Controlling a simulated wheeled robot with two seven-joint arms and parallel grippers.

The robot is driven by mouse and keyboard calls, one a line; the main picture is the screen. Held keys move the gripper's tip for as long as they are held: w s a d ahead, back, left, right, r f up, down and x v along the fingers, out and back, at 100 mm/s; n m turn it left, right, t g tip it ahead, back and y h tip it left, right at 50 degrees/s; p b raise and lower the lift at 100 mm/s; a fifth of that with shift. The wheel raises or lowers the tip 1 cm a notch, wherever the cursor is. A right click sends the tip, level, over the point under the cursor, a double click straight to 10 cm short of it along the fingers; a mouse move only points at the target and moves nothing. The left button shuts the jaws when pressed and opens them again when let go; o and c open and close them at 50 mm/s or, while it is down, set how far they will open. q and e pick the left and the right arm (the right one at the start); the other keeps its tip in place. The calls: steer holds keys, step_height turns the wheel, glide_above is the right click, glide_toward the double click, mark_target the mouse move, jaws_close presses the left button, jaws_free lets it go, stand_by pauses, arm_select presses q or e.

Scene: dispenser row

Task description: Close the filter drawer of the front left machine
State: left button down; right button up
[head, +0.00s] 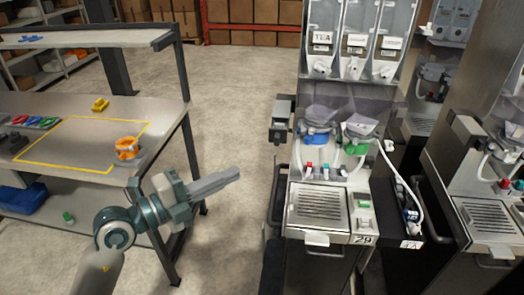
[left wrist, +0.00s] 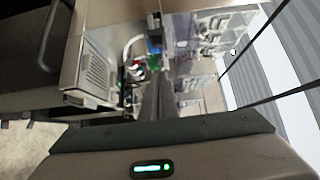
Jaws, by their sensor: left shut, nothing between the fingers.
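The front left machine (head: 370,181) stands right of centre in the head view, with TEA-labelled hoppers on top. A dark drawer-like box (head: 281,120) sticks out from its left side at mid height; I take it for the filter drawer, but how far it is out is unclear. My left gripper (head: 238,173) is shut and empty, in the air left of the machine, lower than the box and apart from it. In the left wrist view its fingers (left wrist: 150,101) point toward the machine, which appears sideways with its drip tray (left wrist: 97,75). My right gripper is not in view.
A workbench (head: 60,108) with an orange part (head: 128,148) stands at left. A black rail (head: 277,195) runs along the machine's lower left side. A second machine (head: 485,190) stands at right. Open floor (head: 238,110) lies between bench and machine.

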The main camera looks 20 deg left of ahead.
arm_select(q)
steer(key=p, duration=0.5)
glide_toward(279, 130)
steer(key=shift+w+d+f, duration=0.85)
steer(key=shift+d+f, duration=0.15)
steer(key=shift+d, duration=1.15)
